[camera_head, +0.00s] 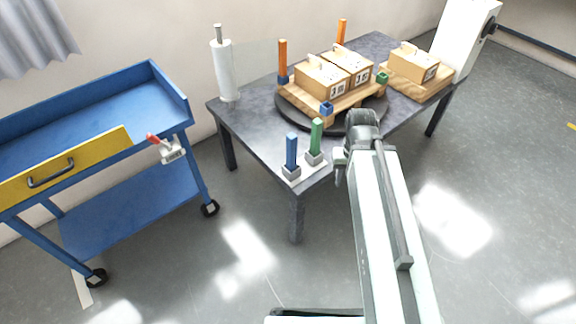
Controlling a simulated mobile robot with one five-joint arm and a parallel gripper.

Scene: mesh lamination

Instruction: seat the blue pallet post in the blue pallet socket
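The blue post (291,150) stands upright in a grey holder at the front corner of the dark table. The blue socket (326,108) is at the front corner of the wooden pallet (345,102) and looks empty. The pallet rests on a round black turntable (290,110). My gripper (339,166) is at the near table edge, to the right of the blue post and apart from it. It is small and partly hidden by my arm, so I cannot tell how far its fingers are open. Nothing is visibly held.
A green post (316,138) stands in a holder beside the blue one. An orange post (283,57) rises at the pallet's left corner; a green socket (382,78) is at its right. Cartons (321,78) sit on the pallet. A film roll (224,70) stands at the left table end. A blue cart (130,195) is left.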

